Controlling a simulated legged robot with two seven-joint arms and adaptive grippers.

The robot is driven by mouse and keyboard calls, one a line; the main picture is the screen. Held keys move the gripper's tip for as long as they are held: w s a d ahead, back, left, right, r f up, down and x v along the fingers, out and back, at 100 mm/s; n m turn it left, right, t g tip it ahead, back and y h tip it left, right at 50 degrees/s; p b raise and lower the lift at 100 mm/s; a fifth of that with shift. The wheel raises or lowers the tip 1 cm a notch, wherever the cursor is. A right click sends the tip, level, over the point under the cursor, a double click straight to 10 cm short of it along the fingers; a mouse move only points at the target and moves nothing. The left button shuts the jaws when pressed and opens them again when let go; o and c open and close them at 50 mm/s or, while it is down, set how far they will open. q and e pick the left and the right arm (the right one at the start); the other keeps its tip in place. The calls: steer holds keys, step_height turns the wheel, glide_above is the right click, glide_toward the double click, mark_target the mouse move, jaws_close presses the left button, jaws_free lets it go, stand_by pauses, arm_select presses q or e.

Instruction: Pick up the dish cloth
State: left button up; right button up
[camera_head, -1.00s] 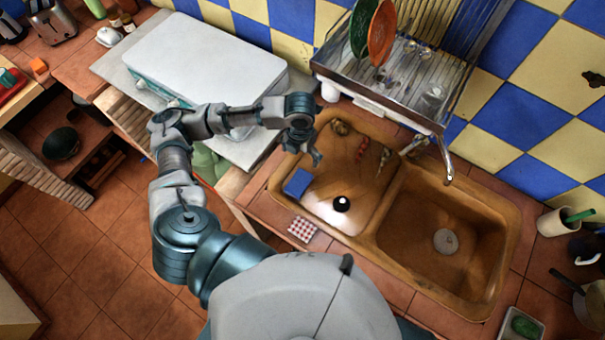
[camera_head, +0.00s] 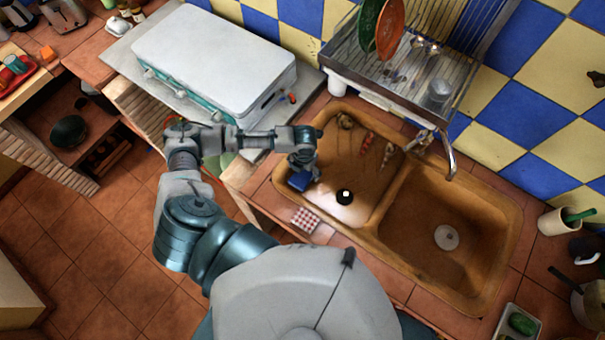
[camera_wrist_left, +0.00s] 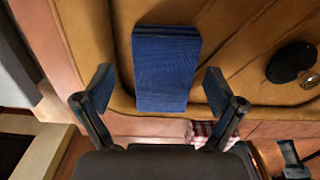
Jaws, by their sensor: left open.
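A blue folded cloth (camera_head: 299,181), which looks like the dish cloth, lies at the left edge of the sink's left basin. It fills the middle of the left wrist view (camera_wrist_left: 166,68). My left gripper (camera_head: 304,172) is right above it and partly hides it in the head view. In the left wrist view my left gripper (camera_wrist_left: 158,88) is open, with one finger on each side of the cloth's near end. I cannot tell how far above the cloth the fingertips are. My right gripper is not in view.
A red-and-white checkered piece (camera_head: 305,220) lies on the tiled counter edge beside the cloth. The brown double sink (camera_head: 455,205) holds a small black round object (camera_head: 345,198). A metal dish rack (camera_head: 400,75) and faucet (camera_head: 447,150) stand behind. A white-lidded stove (camera_head: 215,55) is left.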

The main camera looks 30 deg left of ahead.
mark_target(305, 172)
arm_select(q)
steer(key=shift+d+f, duration=0.2)
steer(key=shift+d, duration=0.05)
steer(key=c, duration=1.1)
steer(key=shift+c, duration=0.2)
step_height(305, 172, up, 10)
